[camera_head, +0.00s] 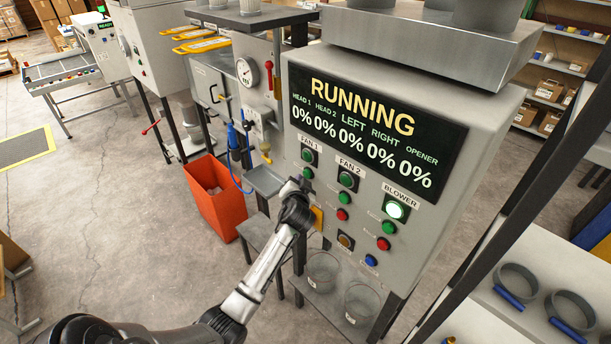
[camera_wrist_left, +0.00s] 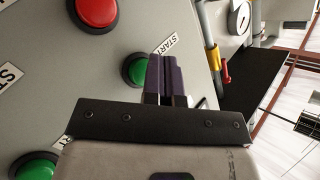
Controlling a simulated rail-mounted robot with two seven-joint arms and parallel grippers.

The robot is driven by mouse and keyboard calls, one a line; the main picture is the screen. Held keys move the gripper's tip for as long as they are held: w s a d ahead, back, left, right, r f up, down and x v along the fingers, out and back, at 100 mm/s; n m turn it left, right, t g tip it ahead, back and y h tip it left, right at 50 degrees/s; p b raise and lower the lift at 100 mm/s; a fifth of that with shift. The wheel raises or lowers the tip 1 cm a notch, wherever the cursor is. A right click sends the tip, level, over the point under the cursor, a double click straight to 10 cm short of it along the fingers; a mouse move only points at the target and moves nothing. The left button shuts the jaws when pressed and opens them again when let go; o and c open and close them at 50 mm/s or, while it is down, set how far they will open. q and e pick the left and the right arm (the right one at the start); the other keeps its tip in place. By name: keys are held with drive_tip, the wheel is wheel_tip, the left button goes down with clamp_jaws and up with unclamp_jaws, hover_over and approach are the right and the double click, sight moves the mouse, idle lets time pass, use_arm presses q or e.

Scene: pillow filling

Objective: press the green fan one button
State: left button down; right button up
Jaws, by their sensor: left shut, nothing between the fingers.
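The control panel (camera_head: 300,90) displays "RUNNING" with several 0% readings. Under the "FAN 1" label, a dark green lamp sits above the green fan one button (camera_head: 308,172). My left gripper (camera_head: 299,183) is shut and empty, with its fingertips just below that button in the head view. In the left wrist view, the shut fingers (camera_wrist_left: 168,72) partly overlap a green button (camera_wrist_left: 134,71) beside a "START" label. I cannot tell whether they touch it. The fan one red button is hidden behind my gripper in the head view. My right gripper is out of view.
The fan two green button (camera_head: 344,198) and red button (camera_head: 342,214) are close on the right. An orange bin (camera_head: 218,205) and a small metal tray (camera_head: 266,181) stand left of the panel. Glass jars (camera_head: 361,302) sit below.

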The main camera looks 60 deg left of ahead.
use_arm(q)
drive_tip(key=shift+w+a, duration=0.1)
drive_tip(key=shift+w, duration=0.35)
idle(0.5)
drive_tip(key=shift+s, duration=0.1)
drive_tip(key=shift+s+p, duration=0.3)
drive_tip(key=shift+s, duration=0.5)
drive_tip(key=s+p, duration=0.1)
drive_tip(key=s, duration=0.1)
drive_tip(key=s+d+p, duration=0.1)
drive_tip(key=s, duration=0.2)
idle(0.5)
